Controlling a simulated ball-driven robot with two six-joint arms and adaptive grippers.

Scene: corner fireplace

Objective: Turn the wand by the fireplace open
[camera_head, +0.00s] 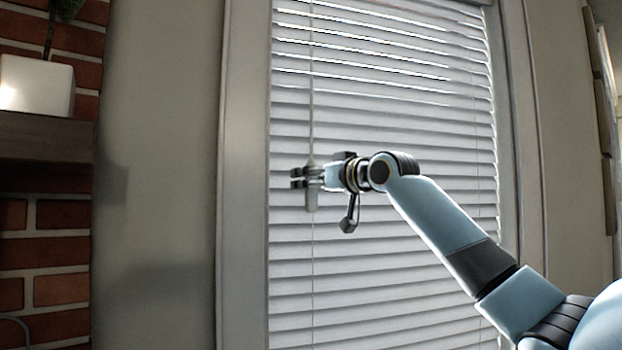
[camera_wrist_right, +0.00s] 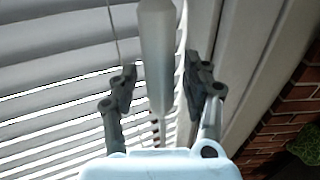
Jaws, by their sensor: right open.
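The wand (camera_head: 311,95) hangs down in front of the white window blinds (camera_head: 390,120), near their left side, in the head view. Its thicker lower end shows below my right gripper (camera_head: 304,177). In the right wrist view the pale wand (camera_wrist_right: 157,50) stands between the two dark fingers of my right gripper (camera_wrist_right: 160,85). The fingers are open, one on each side of it, with a gap visible on both sides. The blind slats are tilted, with bright light through some gaps. My left gripper is not in view.
A brick fireplace (camera_head: 48,250) with a dark mantel (camera_head: 45,137) and a white planter (camera_head: 36,85) stands at the left. A window frame (camera_head: 243,200) borders the blinds. A thin cord (camera_head: 313,265) hangs below the wand.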

